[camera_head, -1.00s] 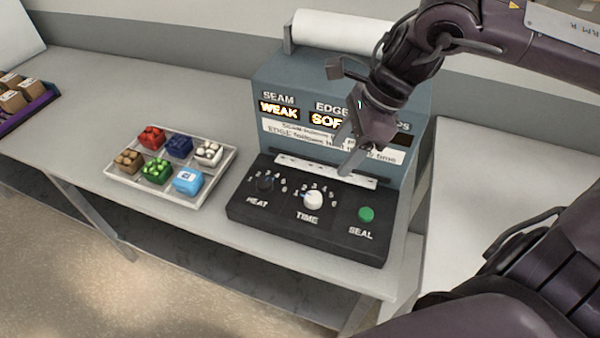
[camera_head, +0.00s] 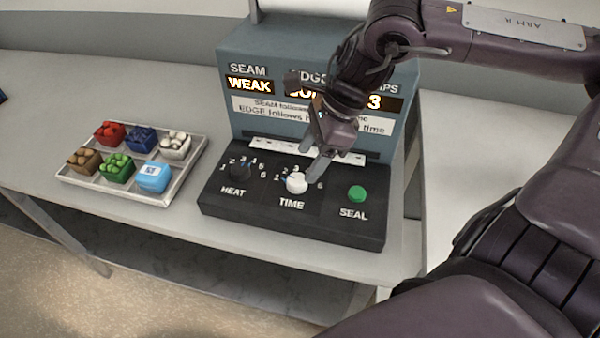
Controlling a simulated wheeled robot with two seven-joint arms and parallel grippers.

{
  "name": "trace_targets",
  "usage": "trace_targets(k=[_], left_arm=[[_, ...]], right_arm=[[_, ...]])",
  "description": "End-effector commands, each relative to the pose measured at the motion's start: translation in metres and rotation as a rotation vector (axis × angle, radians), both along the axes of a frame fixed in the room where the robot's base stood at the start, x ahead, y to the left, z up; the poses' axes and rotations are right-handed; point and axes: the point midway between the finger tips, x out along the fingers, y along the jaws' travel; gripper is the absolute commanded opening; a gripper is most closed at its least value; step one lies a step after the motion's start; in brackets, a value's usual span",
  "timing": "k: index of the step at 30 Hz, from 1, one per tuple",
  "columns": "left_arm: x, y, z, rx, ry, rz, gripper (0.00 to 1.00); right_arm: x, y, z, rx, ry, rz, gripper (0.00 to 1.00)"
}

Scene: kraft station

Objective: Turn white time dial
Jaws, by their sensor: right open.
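The white time dial (camera_head: 296,184) is on the black sloped panel of the sealing machine (camera_head: 228,204), above the TIME label and between the HEAT dial and the SEAL button. My right gripper (camera_head: 309,160) is open and points down just above and behind the dial. One finger reaches close to the dial's right side; I cannot tell whether it touches. The gripper and arm hide part of the EDGE display and some dial numbers. The SEAM display reads WEAK, and a 3 shows on the right display. My left gripper is not in view.
The black heat dial (camera_head: 239,172) is left of the time dial and the green seal button (camera_head: 357,194) right of it. A tray (camera_head: 187,172) with several small coloured boxes stands left of the machine. Grey table (camera_head: 60,105) is clear behind the tray.

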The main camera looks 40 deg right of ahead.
Motion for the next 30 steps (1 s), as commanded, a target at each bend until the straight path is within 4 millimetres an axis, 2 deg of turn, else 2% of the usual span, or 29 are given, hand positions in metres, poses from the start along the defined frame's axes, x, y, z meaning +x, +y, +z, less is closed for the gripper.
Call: trace_targets(k=[4, 11, 24, 30], left_arm=[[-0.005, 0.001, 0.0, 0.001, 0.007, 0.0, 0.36], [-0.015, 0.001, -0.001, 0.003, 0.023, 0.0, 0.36], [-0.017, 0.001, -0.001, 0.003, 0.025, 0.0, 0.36], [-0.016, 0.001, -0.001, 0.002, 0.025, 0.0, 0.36]], right_arm=[[0.002, 0.007, -0.021, -0.002, 0.008, 0.001, 0.58], [0.007, 0.015, -0.043, -0.001, 0.004, -0.001, 0.58], [0.009, 0.018, -0.049, 0.0, 0.0, 0.0, 0.58], [0.009, 0.018, -0.049, 0.0, 0.0, -0.001, 0.32]])
